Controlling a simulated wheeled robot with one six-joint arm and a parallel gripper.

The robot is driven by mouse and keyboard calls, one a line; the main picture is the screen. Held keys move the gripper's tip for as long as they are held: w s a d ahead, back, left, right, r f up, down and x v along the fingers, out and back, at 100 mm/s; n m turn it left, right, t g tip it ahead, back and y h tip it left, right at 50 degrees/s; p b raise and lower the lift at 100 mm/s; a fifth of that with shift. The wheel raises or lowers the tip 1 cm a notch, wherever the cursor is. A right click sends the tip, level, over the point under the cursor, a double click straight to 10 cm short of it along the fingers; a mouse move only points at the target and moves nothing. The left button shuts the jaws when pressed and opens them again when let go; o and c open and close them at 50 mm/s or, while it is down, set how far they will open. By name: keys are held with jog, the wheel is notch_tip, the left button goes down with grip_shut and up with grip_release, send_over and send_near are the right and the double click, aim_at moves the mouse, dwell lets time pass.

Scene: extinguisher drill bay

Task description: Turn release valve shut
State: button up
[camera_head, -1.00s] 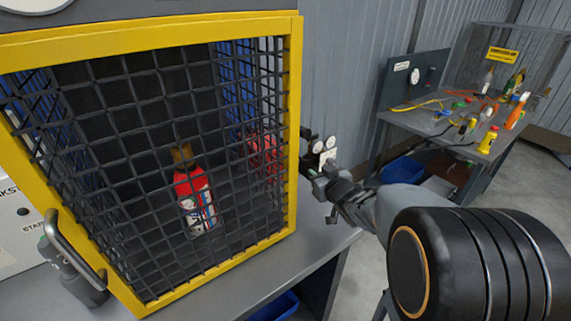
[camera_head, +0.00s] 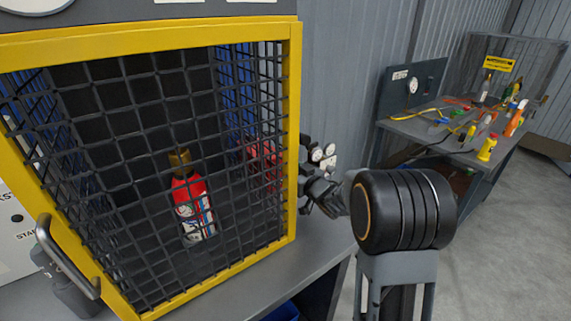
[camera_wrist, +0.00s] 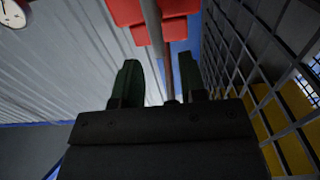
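The release valve is not clearly identifiable. Red parts (camera_wrist: 126,12) with a thin grey rod (camera_wrist: 154,30) show at the top of the wrist view, and I cannot tell whether they belong to it. A red shape (camera_head: 262,160) also shows through the mesh at the right of the yellow-framed cage (camera_head: 291,140). My gripper (camera_head: 305,196) is beside the cage's right edge, its tips hard to make out there. In the wrist view my gripper (camera_wrist: 160,80) has two dark green fingers standing apart. The rod passes through the gap in the picture; contact cannot be told.
A red bottle (camera_head: 190,205) with a brass top stands inside the cage. Small round gauges (camera_head: 323,152) are just above my gripper. A grey handle (camera_head: 66,258) is at the cage's front left. A cluttered bench (camera_head: 420,128) stands at the right, with open floor before it.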

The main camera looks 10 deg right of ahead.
jog(key=shift+x, duration=2.15)
grip_shut()
